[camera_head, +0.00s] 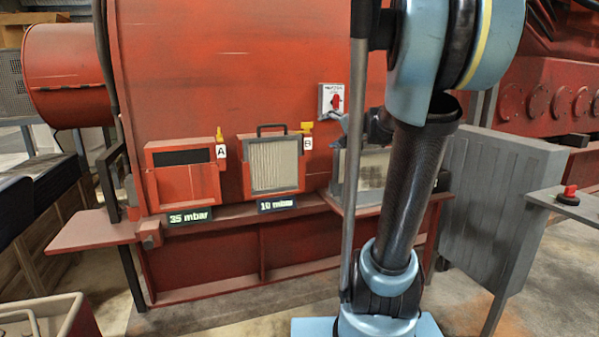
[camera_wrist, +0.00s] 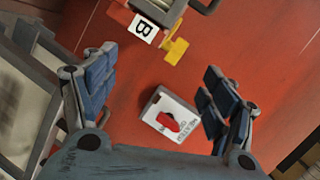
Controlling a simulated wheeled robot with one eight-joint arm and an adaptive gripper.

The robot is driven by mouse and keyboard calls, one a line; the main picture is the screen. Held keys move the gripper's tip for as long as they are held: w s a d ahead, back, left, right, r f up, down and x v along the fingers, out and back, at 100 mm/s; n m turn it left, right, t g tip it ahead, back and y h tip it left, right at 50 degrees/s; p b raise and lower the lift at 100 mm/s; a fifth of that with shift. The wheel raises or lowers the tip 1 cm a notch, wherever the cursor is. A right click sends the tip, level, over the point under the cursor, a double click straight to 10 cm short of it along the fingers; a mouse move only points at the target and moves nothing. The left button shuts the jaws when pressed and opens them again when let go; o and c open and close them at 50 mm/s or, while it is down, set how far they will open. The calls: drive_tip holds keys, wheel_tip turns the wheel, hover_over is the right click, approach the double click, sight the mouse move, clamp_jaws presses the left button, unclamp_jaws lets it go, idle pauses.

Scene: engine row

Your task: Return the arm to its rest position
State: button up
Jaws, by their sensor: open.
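My gripper (camera_wrist: 160,92) is open and empty in the wrist view, its two blue-padded fingers spread wide. Between and beyond them is a white switch plate with a red knob (camera_wrist: 168,122) on the red engine housing. In the head view my gripper (camera_head: 340,120) shows partly, just below and right of the same switch plate (camera_head: 333,99); my arm hides much of it. I cannot tell the exact gap to the panel. My arm stands in front of the housing, bent at the elbow at the top of the view.
Filter slot A (camera_head: 182,175) shows a dark opening above a red panel; slot B (camera_head: 273,165) holds a pleated filter. A red ledge (camera_head: 225,213) runs below them. A grey panel (camera_head: 490,200) and a side table with a red button (camera_head: 568,195) stand right.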

drive_tip(key=s+a+f+n+g+h, duration=0.25)
drive_tip(key=s+f+n+g, duration=0.35)
drive_tip(key=s+f, duration=1.15)
drive_tip(key=s+d+f+g+h, duration=0.1)
drive_tip(key=s+d+f, duration=0.1)
drive_tip(key=s, duration=0.3)
drive_tip(key=s+d+f+n+g+h, duration=0.1)
drive_tip(key=s+d+f+g+h, duration=0.1)
drive_tip(key=s+f, duration=0.3)
drive_tip(key=s+d+f+n+g+h, duration=0.1)
drive_tip(key=s+d+f+h, duration=0.1)
drive_tip(key=s, duration=0.5)
drive_tip(key=shift+d+f, duration=0.65)
drive_tip(key=shift+d, duration=0.15)
drive_tip(key=shift+w+f+g, duration=0.2)
drive_tip(key=shift+w+g, duration=0.1)
drive_tip(key=shift+w, duration=0.1)
